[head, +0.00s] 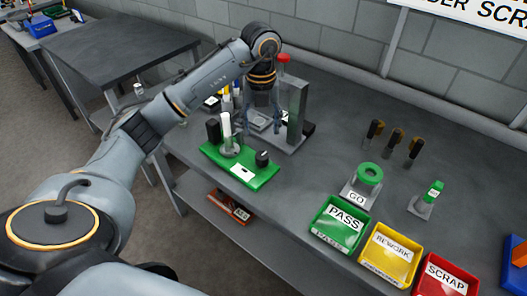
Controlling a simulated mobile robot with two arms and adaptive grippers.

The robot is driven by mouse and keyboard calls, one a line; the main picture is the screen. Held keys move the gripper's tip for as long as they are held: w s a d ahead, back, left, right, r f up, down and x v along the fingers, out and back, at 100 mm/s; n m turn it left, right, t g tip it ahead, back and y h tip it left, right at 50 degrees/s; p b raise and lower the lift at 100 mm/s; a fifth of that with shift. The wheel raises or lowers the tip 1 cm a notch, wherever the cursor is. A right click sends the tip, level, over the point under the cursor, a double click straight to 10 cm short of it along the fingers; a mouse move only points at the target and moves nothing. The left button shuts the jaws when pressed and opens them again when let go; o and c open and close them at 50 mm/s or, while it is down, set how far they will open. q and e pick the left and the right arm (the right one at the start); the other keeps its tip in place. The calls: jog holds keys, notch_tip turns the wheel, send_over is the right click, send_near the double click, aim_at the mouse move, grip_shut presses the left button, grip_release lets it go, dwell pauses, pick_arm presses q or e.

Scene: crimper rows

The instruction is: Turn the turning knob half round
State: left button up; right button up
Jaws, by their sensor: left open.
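A small black knob (262,158), which looks like the turning knob, stands at the right end of a green board (213,152) on the grey bench. A white label lies in front of it on the board. My left gripper (262,122) points down, open and empty, behind the knob and apart from it in the picture. Its fingers are over or beside a grey metal stand (297,105) with a red top; I cannot tell whether they touch it. My right gripper is not in view.
A white upright cylinder (226,126) and a black block (213,131) stand on the board's left part. Right of it are a green ring gauge (369,174), a green-topped plug (434,189), and green (342,243), yellow (388,274) and red (443,289) trays. The bench between is clear.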

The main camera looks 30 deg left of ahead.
aim_at(262, 156)
pick_arm(q)
notch_tip(262, 156, down, 4)
jog(key=shift+p, duration=0.4)
notch_tip(262, 156, down, 6)
jog(key=shift+w+r+p, duration=0.1)
jog(key=shift+r+p, duration=0.05)
jog(key=shift+p, duration=0.4)
jog(key=shift+f, duration=0.55)
jog(key=c, duration=1.2)
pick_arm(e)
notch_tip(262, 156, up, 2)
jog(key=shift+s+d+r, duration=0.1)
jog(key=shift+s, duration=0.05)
